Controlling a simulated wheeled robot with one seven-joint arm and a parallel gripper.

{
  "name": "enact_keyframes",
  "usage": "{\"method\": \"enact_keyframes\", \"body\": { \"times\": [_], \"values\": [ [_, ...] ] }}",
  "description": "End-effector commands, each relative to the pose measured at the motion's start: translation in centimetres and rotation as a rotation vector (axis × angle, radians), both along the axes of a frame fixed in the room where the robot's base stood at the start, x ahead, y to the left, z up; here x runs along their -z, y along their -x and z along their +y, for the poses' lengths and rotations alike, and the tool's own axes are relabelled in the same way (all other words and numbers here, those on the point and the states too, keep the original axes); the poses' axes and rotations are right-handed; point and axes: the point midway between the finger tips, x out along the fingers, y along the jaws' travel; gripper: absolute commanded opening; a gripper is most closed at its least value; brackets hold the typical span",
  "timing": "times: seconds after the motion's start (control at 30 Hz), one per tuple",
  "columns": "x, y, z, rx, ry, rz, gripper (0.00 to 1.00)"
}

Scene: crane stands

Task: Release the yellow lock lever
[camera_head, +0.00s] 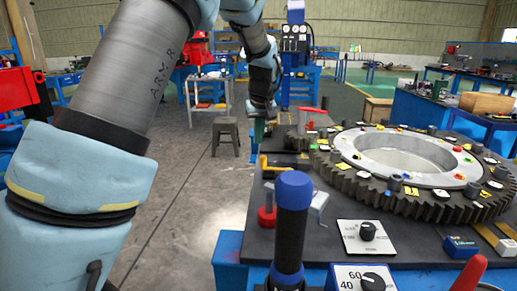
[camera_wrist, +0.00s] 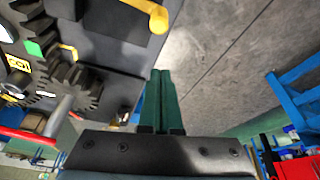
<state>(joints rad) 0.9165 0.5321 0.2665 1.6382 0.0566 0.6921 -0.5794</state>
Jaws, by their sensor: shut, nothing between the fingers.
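The yellow lock lever (camera_head: 270,167) is at the left edge of the dark table, its bar lying nearly level with a rounded end. In the wrist view the yellow lever (camera_wrist: 147,13) shows at the top edge, partly cut off by the frame. My gripper (camera_head: 260,131) points down beyond the lever in the head view, near the table's far left edge. In the wrist view the green fingers of my gripper (camera_wrist: 161,98) are together, with nothing between them, and apart from the lever.
A large toothed gear ring (camera_head: 400,188) fills the right of the table (camera_head: 325,235). A red-handled part (camera_head: 310,112) stands near my gripper. A blue-topped post (camera_head: 293,195) and a dial plate (camera_head: 368,238) are at the front. Open floor lies left; a stool (camera_head: 226,130) stands there.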

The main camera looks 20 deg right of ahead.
Motion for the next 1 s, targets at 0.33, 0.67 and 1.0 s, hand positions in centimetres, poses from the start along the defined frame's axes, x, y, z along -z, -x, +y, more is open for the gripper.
{"method": "enact_keyframes", "body": {
  "times": [0.33, 0.67, 1.0],
  "values": [
    [-4.7, 1.6, 0.2, 0.0, -0.001, -0.001, 0.0],
    [-5.3, 1.8, 0.3, -0.002, -0.003, 0.001, 0.0],
    [-5.0, 1.7, 1.3, -0.007, -0.004, 0.006, 0.0]
  ]
}}
